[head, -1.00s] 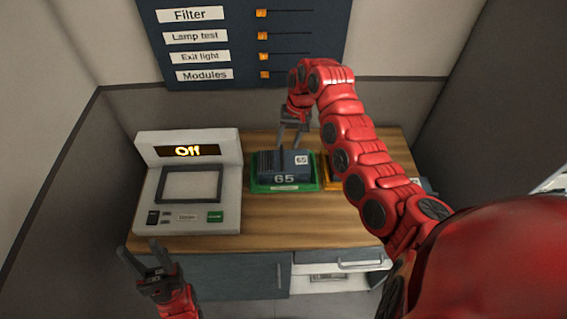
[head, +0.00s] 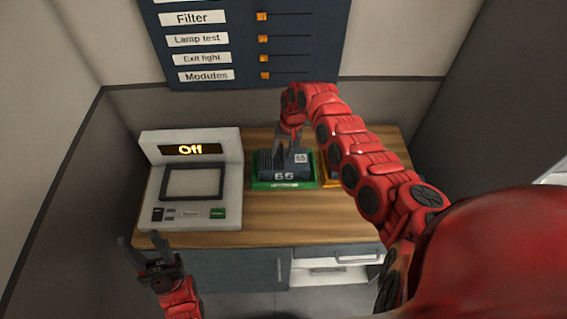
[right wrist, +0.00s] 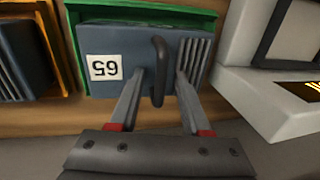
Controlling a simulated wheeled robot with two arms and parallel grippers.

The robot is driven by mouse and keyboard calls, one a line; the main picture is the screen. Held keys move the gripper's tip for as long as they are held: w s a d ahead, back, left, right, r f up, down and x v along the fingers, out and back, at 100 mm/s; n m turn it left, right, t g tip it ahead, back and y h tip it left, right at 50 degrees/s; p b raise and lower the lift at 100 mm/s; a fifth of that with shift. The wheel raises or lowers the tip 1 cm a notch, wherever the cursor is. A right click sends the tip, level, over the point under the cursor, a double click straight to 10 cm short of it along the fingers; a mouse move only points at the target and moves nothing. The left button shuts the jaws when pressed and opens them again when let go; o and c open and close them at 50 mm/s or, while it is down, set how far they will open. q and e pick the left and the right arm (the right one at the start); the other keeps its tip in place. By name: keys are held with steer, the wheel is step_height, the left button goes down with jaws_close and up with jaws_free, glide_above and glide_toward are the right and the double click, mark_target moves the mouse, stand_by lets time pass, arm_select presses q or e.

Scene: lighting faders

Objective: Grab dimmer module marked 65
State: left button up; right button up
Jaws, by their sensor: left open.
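The dimmer module marked 65 (head: 285,172) is a dark blue-grey box with ribs on one side and a white 65 label. It sits in a green tray (head: 309,183) on the wooden counter. In the right wrist view the module (right wrist: 118,45) has a dark upright handle (right wrist: 159,70). My right gripper (right wrist: 158,84) is open, with one finger on each side of the handle and visible gaps between. In the head view my right gripper (head: 284,150) is over the module. My left gripper (head: 139,239) is open and empty, in front of the counter at the left.
A grey console (head: 195,205) reading "Off" stands left of the green tray. An orange tray (head: 327,175) is to the right, partly behind my right arm; in the right wrist view it holds another dark module (right wrist: 22,55). A slider panel (head: 225,55) hangs on the back wall.

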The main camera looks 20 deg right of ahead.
jaws_close()
stand_by(1.2)
